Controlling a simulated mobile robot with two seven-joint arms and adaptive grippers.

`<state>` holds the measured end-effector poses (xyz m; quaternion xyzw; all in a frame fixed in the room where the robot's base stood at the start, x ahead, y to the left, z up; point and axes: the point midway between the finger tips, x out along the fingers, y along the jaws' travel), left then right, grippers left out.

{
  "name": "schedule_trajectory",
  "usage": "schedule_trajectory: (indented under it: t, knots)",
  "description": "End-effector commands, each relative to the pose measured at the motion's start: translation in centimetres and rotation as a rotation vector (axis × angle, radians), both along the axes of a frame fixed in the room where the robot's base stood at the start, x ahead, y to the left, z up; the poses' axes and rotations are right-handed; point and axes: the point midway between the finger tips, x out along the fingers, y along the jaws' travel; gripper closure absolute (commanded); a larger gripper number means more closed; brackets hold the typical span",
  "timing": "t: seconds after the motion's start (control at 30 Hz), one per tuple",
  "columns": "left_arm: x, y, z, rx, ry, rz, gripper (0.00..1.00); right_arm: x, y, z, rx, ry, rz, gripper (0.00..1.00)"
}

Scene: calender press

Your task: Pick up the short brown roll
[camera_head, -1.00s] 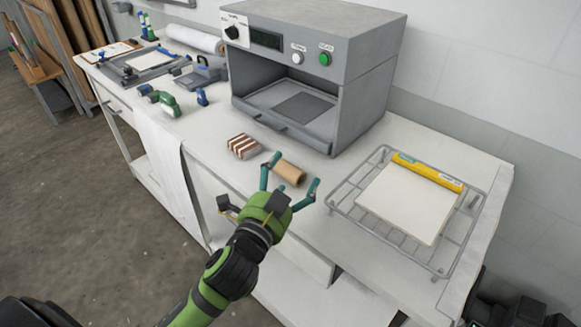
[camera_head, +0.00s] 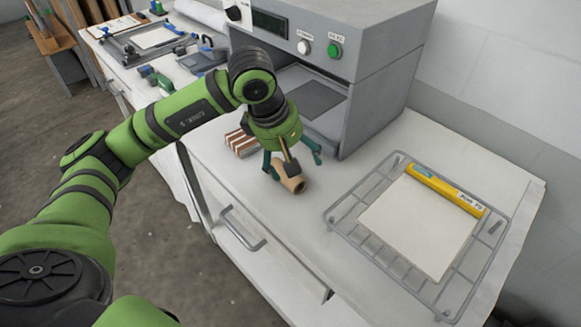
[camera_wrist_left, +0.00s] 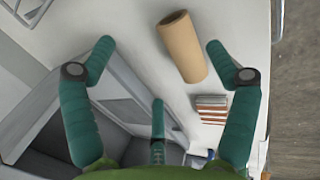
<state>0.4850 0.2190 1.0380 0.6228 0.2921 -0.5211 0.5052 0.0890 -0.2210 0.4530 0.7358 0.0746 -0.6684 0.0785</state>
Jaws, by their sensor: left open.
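The short brown roll (camera_head: 292,180) lies on the white bench top in front of the grey press, partly hidden by my left gripper in the head view. In the left wrist view the whole roll (camera_wrist_left: 182,46) shows, a tan cardboard tube lying at a slant. My left gripper (camera_head: 293,163) points down over the roll, its teal fingers spread open. In the wrist view the left gripper (camera_wrist_left: 160,48) has the roll between its fingertips, nearer the right-hand finger, with gaps to both. I cannot tell the remaining height. My right gripper is not in view.
A red-and-white striped block (camera_head: 241,143) sits just left of the roll. The grey press (camera_head: 375,60) stands close behind. A wire rack (camera_head: 346,232) with a white sheet and yellow tube lies to the right. Bench top between roll and rack is clear.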

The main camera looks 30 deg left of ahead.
Motion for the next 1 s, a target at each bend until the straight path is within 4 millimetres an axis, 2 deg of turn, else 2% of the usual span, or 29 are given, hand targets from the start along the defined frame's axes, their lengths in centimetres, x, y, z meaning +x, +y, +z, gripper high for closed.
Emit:
schedule_trajectory:
  t: [0.03,0.13,0.47,0.6,0.9,1.0]
  knots:
    - [0.1,0.8,0.1,0.032,-0.001,0.007,0.13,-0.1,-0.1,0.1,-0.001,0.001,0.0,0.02]
    - [0.3,1.5,-0.4,0.06,0.003,0.014,0.13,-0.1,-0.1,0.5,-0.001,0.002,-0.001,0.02]
    - [0.6,1.3,-4.3,0.057,0.007,0.013,0.13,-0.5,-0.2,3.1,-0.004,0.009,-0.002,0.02]
    - [1.2,1.0,-6.2,0.055,0.004,0.013,0.13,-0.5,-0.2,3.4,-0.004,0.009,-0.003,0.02]
    - [1.4,1.0,-6.8,0.056,-0.001,0.013,0.13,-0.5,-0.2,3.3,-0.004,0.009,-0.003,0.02]
    - [1.4,1.0,-6.8,0.056,-0.001,0.013,0.52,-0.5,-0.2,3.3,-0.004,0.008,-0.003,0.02]
